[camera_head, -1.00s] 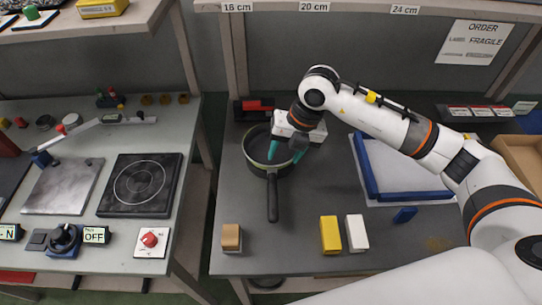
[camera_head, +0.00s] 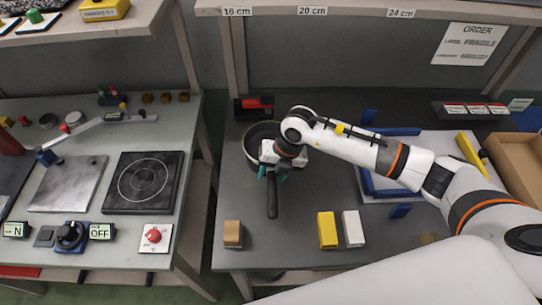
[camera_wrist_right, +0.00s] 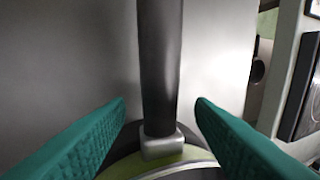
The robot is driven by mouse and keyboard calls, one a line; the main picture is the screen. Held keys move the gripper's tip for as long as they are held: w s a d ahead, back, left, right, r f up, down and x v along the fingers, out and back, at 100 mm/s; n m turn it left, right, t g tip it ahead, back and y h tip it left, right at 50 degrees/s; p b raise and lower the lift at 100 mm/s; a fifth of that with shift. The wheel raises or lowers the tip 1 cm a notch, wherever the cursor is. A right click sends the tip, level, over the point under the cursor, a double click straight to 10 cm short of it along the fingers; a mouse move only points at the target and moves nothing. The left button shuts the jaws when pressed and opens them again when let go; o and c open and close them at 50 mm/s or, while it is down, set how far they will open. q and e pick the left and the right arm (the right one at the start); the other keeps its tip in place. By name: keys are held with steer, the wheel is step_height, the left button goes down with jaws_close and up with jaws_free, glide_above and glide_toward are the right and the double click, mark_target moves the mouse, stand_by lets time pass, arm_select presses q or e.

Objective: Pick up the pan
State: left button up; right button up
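The dark pan (camera_head: 253,153) with a pale rim sits on the grey table, its black handle (camera_head: 272,200) pointing toward the front edge. My right gripper (camera_head: 273,174) is above the near side of the pan, where the handle meets the rim. In the right wrist view the teal fingers (camera_wrist_right: 160,130) are open, one on each side of the handle (camera_wrist_right: 160,60) and its grey bracket, with gaps on both sides. Part of the pan is hidden under my right wrist. My left gripper is not in view.
A wooden block (camera_head: 233,234), a yellow block (camera_head: 327,230) and a white block (camera_head: 353,228) stand near the table's front edge. A blue-framed tray (camera_head: 375,192) lies under my right arm. A side table with a hotplate (camera_head: 143,182) stands left, across a gap.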

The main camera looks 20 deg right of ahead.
steer(key=shift+r, duration=0.1)
jaws_close()
